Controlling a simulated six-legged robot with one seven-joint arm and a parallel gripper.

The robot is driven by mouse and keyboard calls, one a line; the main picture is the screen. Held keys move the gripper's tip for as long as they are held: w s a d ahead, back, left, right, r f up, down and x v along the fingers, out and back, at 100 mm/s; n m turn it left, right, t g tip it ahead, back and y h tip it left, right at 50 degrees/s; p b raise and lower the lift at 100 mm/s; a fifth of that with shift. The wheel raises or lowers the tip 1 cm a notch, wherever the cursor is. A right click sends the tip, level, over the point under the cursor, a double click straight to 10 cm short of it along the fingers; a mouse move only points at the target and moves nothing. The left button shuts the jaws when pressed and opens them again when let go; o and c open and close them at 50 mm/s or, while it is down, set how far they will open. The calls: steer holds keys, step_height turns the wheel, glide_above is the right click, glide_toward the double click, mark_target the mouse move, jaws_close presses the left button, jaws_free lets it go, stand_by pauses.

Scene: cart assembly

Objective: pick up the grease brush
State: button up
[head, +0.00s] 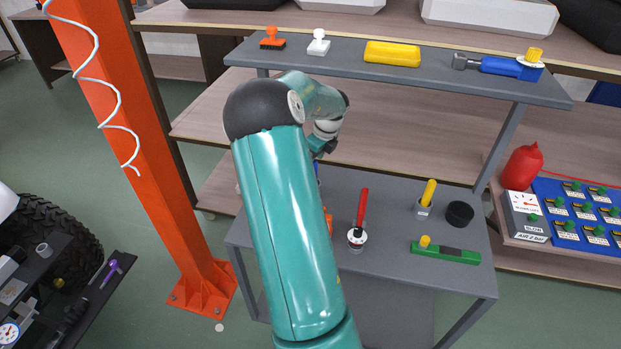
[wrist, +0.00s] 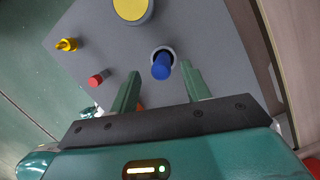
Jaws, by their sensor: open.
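The frames do not clearly show which handled tool is the grease brush. In the wrist view a blue handle (wrist: 161,66) stands in a round, light-rimmed holder (wrist: 174,52). My gripper (wrist: 161,72) is open, its two green fingers apart, with the handle's end showing between their tips. I cannot tell the remaining distance in depth; nothing is gripped. In the head view my gripper (head: 322,147) is partly hidden by my arm, above the lower grey table (head: 400,290). A red-handled tool (head: 363,205) stands in a pale-rimmed holder there, its working end hidden.
A yellow-handled tool (head: 429,192), a black round piece (head: 460,213) and a green block (head: 445,253) stand on the table's right. The upper grey shelf (head: 420,80) holds a yellow block (head: 392,53) and a blue tool (head: 503,66). An orange post (head: 150,150) stands left.

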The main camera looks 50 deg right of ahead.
steer(key=shift+f, duration=0.75)
steer(key=x, duration=0.4)
steer(key=shift+w+f, duration=0.1)
steer(key=shift+f, duration=0.1)
jaws_close()
steer(key=shift+r, duration=0.1)
step_height(320, 180, up, 7)
steer(key=shift+r, duration=0.1)
steer(key=s+a, duration=0.3)
steer(key=a, duration=0.5)
steer(key=s+a, duration=0.4)
steer(key=a, duration=0.4)
steer(key=shift+a, duration=0.25)
